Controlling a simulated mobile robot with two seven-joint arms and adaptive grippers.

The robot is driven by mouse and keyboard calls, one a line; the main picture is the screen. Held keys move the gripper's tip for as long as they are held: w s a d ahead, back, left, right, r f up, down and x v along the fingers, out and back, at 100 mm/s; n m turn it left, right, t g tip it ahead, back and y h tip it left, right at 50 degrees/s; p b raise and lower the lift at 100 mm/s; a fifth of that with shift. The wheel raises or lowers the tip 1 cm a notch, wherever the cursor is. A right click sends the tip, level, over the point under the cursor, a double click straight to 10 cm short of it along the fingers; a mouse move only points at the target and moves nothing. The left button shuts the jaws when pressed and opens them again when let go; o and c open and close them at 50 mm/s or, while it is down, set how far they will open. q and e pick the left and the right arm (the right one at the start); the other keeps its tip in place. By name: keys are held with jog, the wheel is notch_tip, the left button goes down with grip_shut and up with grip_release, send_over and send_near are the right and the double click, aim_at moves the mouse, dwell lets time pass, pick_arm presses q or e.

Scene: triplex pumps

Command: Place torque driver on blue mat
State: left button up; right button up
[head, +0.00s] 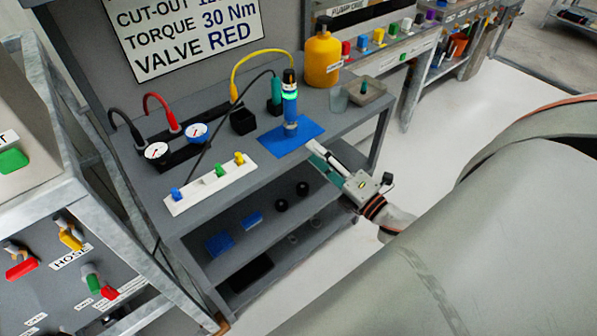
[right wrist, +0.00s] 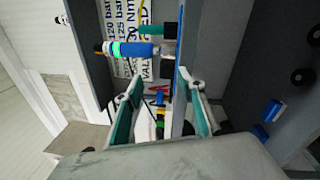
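The torque driver (head: 290,100), a blue cylinder with a glowing green ring and a dark top, stands upright on the blue mat (head: 301,141) at the bench's front right. In the right wrist view the driver (right wrist: 132,49) lies sideways across the picture and the mat (right wrist: 181,55) shows nearly edge-on. My right gripper (head: 320,153) is at the bench's front edge beside the mat, apart from the driver. Its two teal-lined fingers (right wrist: 166,88) are spread, with nothing held between them. My left gripper is in neither view.
A white strip (head: 212,186) with coloured knobs lies along the front edge. Two gauges (head: 157,151), a black holder (head: 243,121), a yellow bottle (head: 322,58) and a grey tray (head: 364,92) stand on the bench. A lower shelf (head: 250,200) holds small parts. The floor right of the bench is clear.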

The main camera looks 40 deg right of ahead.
jog(key=s+a+f+m+g, duration=0.4)
jog(key=s+a+f+m, duration=0.2)
jog(key=f, duration=0.5)
jog(key=s+a+f+m+g, duration=0.4)
jog(key=s+a+f+m, duration=0.3)
jog(key=a+f+m, duration=0.3)
jog(key=shift+s+f+m, duration=0.2)
jog(key=shift+f+m, duration=0.45)
jog(key=shift+m, duration=0.05)
jog(key=r+p, duration=0.2)
jog(key=p, duration=0.1)
jog(key=shift+s+a+r+y, duration=0.1)
jog(key=shift+a+r+y, duration=0.1)
jog(key=shift+y, duration=0.1)
